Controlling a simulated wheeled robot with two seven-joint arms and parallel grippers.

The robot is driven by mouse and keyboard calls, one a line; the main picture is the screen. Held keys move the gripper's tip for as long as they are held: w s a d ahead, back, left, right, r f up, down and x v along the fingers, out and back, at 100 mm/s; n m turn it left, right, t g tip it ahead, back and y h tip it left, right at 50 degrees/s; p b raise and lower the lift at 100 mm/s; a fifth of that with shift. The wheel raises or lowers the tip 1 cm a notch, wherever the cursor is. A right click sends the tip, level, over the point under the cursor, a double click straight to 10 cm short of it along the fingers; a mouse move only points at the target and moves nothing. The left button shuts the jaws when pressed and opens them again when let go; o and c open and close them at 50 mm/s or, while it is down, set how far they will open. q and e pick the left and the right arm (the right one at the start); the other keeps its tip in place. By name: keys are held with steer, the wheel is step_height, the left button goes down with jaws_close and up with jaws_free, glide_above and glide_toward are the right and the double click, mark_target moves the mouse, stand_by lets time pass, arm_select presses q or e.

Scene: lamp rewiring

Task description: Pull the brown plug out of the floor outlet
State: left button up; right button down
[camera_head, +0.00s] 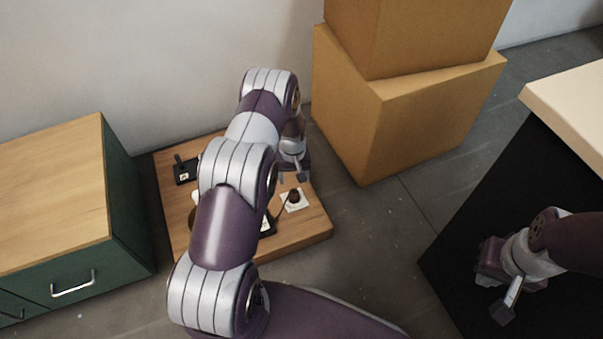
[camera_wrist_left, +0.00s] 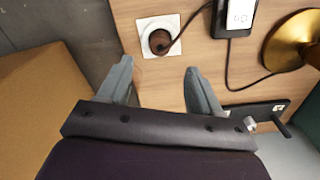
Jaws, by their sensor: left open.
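The brown plug (camera_head: 294,195) sits in the white floor outlet (camera_head: 300,207) on a low wooden board (camera_head: 315,232). In the left wrist view the round plug (camera_wrist_left: 159,42) is in the white outlet plate (camera_wrist_left: 172,21), with a dark cord running from it. My left gripper (camera_head: 303,174) is above the board, close to the outlet. In its wrist view the left fingers (camera_wrist_left: 158,68) are spread and empty, with the plug just beyond the tips. My right gripper (camera_head: 497,285) is over the black surface at the right; its jaw opening is unclear.
A black device with a white face (camera_wrist_left: 239,14), a brass lamp base (camera_wrist_left: 288,42) and a black strip (camera_wrist_left: 262,108) are near the outlet. Cardboard boxes (camera_head: 420,125) stand behind right. A green cabinet (camera_head: 125,220) stands left. Grey floor is clear between the board and black surface.

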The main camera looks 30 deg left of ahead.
mark_target(294, 193)
arm_select(q)
step_height(294, 193, down, 10)
steer(key=b, duration=0.5)
steer(key=shift+r, duration=0.2)
arm_select(e)
step_height(294, 193, down, 6)
arm_select(q)
steer(key=c, duration=1.1)
steer(key=shift+o, duration=0.2)
steer(key=shift+r, duration=0.1)
